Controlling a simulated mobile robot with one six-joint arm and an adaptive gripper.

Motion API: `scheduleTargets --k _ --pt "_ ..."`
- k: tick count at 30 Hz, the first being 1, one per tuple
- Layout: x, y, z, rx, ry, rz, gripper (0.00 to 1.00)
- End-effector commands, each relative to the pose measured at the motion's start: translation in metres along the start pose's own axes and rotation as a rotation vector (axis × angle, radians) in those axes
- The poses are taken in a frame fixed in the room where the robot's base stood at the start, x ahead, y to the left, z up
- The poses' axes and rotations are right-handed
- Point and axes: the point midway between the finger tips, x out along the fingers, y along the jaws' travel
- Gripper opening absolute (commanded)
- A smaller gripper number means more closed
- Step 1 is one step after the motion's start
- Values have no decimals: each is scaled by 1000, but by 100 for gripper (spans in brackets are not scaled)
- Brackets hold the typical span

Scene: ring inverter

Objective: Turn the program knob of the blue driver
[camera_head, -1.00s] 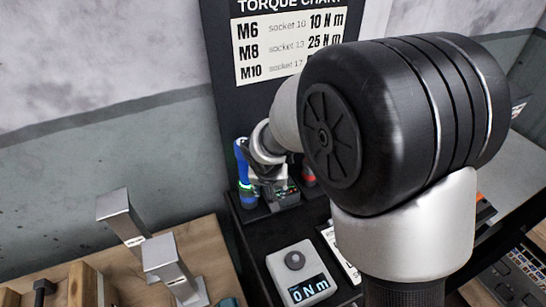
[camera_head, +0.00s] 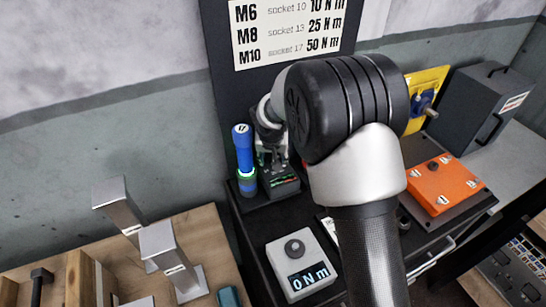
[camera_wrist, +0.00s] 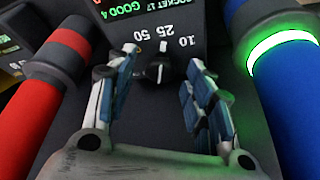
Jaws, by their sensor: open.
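The blue driver (camera_head: 242,160) stands upright with a lit green ring, left of my gripper (camera_head: 272,150). In the wrist view the blue driver (camera_wrist: 287,75) is at the right edge. A small dark knob (camera_wrist: 153,72) sits on a dark panel beside the printed numbers 10, 25 and 50. My gripper (camera_wrist: 165,88) is open, with a finger on each side of the knob. I cannot tell whether either finger touches it. The knob is hidden in the head view.
A red driver (camera_wrist: 50,85) stands left of my fingers in the wrist view. A display with green text (camera_wrist: 150,8) is above the knob. A grey torque meter (camera_head: 302,262) reads 0 N m.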

Motion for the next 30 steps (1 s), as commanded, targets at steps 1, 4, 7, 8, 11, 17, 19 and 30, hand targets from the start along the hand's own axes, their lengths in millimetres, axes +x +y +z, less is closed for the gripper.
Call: scheduleTargets --k 1,4,7,8,11,17,19,30 --pt "0 0 0 0 0 0 48" --pt "0 0 0 0 0 0 46" --pt "0 0 0 0 0 0 39" --pt "0 0 0 0 0 0 37" --pt "0 0 0 0 0 0 30" --pt "0 0 0 0 0 0 17" --pt "0 0 0 0 0 0 12" --pt "-2 0 0 -20 0 -9 4"
